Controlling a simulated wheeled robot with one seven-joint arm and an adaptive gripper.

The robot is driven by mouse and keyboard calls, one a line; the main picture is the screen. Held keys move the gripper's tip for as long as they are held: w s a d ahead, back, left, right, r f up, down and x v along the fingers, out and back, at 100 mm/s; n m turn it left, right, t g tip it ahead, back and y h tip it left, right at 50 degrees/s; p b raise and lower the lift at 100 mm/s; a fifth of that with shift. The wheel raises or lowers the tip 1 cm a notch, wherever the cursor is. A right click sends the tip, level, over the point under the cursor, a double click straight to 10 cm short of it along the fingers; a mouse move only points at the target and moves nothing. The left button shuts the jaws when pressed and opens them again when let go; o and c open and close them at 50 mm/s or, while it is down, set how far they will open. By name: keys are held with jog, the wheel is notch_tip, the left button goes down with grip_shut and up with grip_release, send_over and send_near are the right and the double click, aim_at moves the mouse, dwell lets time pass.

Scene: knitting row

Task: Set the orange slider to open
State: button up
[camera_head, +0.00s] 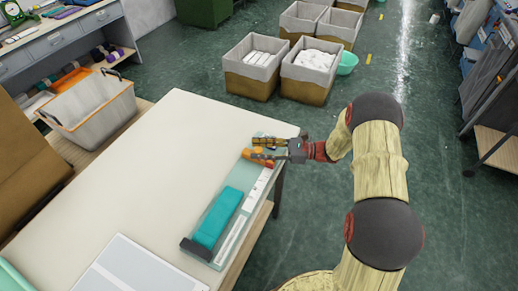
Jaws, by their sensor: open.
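The orange slider (257,157) is at the far end of a pale green, long flat device on the white table. A teal block (217,217) lies along the device, with a dark end piece (196,248) at its near end and a white marked strip (258,188) along its right side. My gripper (256,147) reaches in from the right over the device's far end. Its jaws are open, with the fingers pointing left. They are at the orange slider and partly hide it; I cannot tell whether they touch it.
The white table (170,150) is mostly bare left of the device. A flat grey-white panel (135,268) lies at its near edge. A white basket (95,112) stands beyond the table's left side. Lined bins (252,70) stand on the green floor behind.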

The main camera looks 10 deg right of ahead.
jog(key=v, duration=1.2)
jog(key=shift+w, duration=0.1)
jog(key=s+a+r+n+g+h, duration=0.65)
jog(key=s+a+r+n, duration=0.3)
jog(key=s+r, duration=0.2)
jog(key=s+d+r+n+t+h, duration=0.1)
jog(key=s+r+n+t+h, duration=0.2)
jog(key=s+r+n+h, duration=0.2)
jog(key=s+d+r+n+t+h, duration=0.1)
jog(key=s+r+n+t+h, duration=0.3)
jog(key=s, duration=0.7)
jog(key=r+n+h, duration=0.1)
jog(key=n+h, duration=0.1)
jog(key=shift+s+d+r+n, duration=0.3)
jog(key=shift+s+d+n, duration=0.05)
jog(key=shift+s+d, duration=0.05)
